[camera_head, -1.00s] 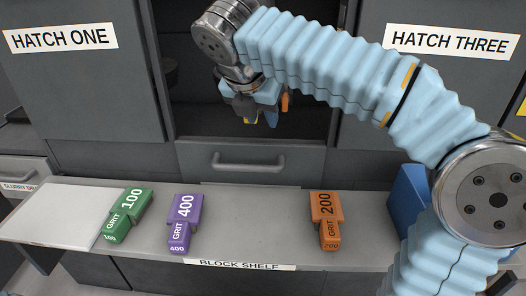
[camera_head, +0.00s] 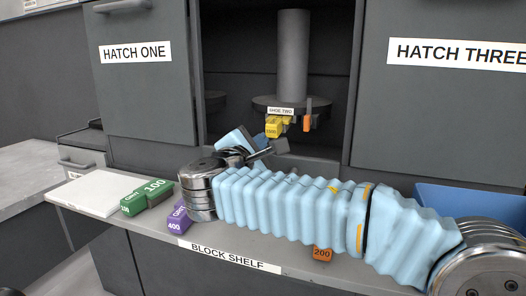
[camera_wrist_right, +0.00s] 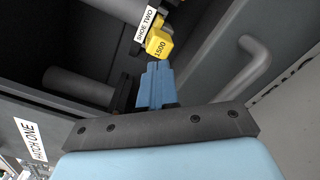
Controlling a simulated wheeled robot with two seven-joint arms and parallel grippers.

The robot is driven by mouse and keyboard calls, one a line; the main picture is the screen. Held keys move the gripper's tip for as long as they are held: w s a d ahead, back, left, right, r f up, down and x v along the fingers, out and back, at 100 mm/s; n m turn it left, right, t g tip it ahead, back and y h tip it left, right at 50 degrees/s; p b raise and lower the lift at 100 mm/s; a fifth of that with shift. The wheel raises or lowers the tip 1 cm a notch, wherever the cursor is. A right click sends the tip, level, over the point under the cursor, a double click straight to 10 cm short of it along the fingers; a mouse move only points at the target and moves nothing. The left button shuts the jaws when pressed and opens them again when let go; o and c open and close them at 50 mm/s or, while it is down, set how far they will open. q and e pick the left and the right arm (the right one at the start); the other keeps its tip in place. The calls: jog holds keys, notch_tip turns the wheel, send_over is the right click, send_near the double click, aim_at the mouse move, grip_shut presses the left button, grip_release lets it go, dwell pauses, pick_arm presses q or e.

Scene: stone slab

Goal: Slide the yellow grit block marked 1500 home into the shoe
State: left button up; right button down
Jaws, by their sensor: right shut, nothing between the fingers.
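The yellow grit block marked 1500 (camera_head: 277,127) sits at shoe two, below its label (camera_head: 281,111), at the foot of a grey post inside the open middle hatch. It also shows in the right wrist view (camera_wrist_right: 159,43), its marked end sticking out beside the shoe label (camera_wrist_right: 145,24). My right gripper (camera_head: 263,139) is shut and empty in front of the block. In the wrist view its blue fingertips (camera_wrist_right: 155,68) point at the block's marked end; I cannot tell whether they touch. How deep the block sits is hidden. My left gripper is not in view.
An orange piece (camera_head: 307,115) shows at the shoe's right. Hatch one (camera_head: 140,80) and hatch three (camera_head: 440,90) flank the opening.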

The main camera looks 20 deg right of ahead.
aim_at(271, 132)
jog(key=shift+p+x, duration=0.45)
jog(key=shift+x, duration=2.05)
jog(key=shift+p+x, duration=0.45)
jog(key=shift+x, duration=1.3)
jog(key=shift+s, duration=0.1)
